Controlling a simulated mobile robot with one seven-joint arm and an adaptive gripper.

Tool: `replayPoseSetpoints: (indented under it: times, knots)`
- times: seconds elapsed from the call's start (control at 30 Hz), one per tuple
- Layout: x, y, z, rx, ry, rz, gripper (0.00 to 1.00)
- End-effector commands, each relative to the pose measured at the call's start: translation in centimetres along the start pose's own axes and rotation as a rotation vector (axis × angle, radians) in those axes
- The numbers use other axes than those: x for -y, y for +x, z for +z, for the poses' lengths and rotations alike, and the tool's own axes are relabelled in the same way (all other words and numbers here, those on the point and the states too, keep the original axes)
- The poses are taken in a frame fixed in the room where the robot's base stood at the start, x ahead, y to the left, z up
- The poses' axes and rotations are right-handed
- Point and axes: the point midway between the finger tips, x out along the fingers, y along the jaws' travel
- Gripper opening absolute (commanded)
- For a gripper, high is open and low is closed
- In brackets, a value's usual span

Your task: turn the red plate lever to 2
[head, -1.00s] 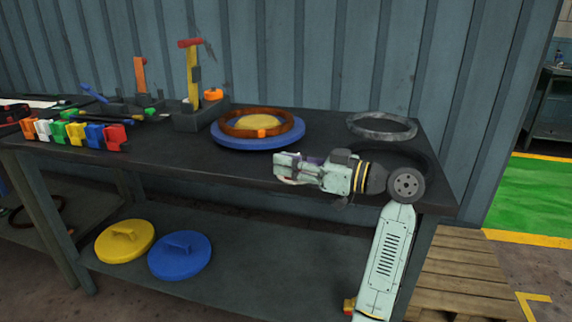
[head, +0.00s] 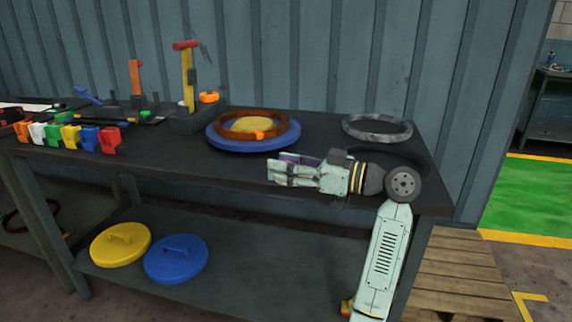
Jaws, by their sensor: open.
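A red piece (head: 110,141) sits at the right end of a row of coloured lever-like pieces along the table's front edge in the head view. It looks like the red plate lever, but it is small, and no numbers can be read near it. My gripper (head: 270,172) points left over the front edge of the table, well to the right of the red piece and apart from it. It is open, and I see nothing held between its fingers.
A blue disc (head: 217,138) with a brown ring (head: 229,131) lies behind my gripper. A grey ring (head: 377,128) lies at the back right. An upright yellow lever (head: 187,80) with a red top stands behind. The tabletop (head: 180,159) between the row and my gripper is clear.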

Motion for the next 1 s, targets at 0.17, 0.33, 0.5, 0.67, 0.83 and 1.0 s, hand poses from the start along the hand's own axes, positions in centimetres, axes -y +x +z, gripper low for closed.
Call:
replayPoseSetpoints:
  times: [0.17, 0.33, 0.5, 0.67, 0.83, 1.0]
  knots:
    - [0.0, -0.1, 0.0, 0.0, 0.0, 0.001, 0.42]
    - [-0.1, -1.5, 0.0, -0.001, 0.0, 0.002, 0.42]
    - [-0.1, -5.0, 0.0, -0.001, 0.001, 0.004, 0.42]
    - [-0.1, -8.4, -0.1, -0.001, 0.0, 0.003, 0.42]
    - [-0.1, -10.9, 0.0, 0.0, 0.0, 0.002, 0.42]
    - [0.0, -11.9, 0.0, 0.0, 0.0, -0.001, 0.42]
